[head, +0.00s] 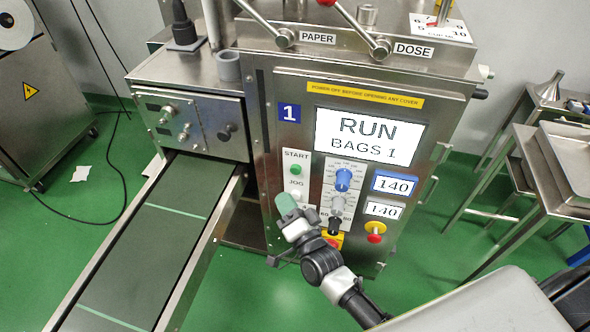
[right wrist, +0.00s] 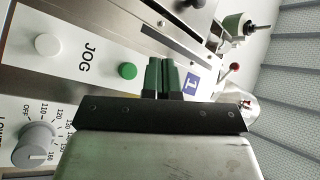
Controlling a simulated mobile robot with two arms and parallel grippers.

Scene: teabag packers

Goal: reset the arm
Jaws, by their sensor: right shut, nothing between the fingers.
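My right arm reaches up from the bottom right in the head view. Its right gripper (head: 286,205) has green fingertips and is shut and empty in front of the lower part of the START/JOG button panel (head: 297,158). In the right wrist view the green fingers (right wrist: 160,72) are together, with the green START button (right wrist: 127,70) and the white JOG button (right wrist: 47,44) beside them. I cannot tell whether the fingertips touch the panel. The green START button (head: 295,170) stays uncovered in the head view. The machine's screen (head: 368,138) reads RUN, BAGS 1. My left gripper is not in view.
Blue and grey dials (head: 343,179) and a red stop button (head: 375,232) are close right of the gripper. A conveyor (head: 150,240) runs out at the left. A steel bench (head: 545,200) stands at the right. Green floor lies open between machine and bench.

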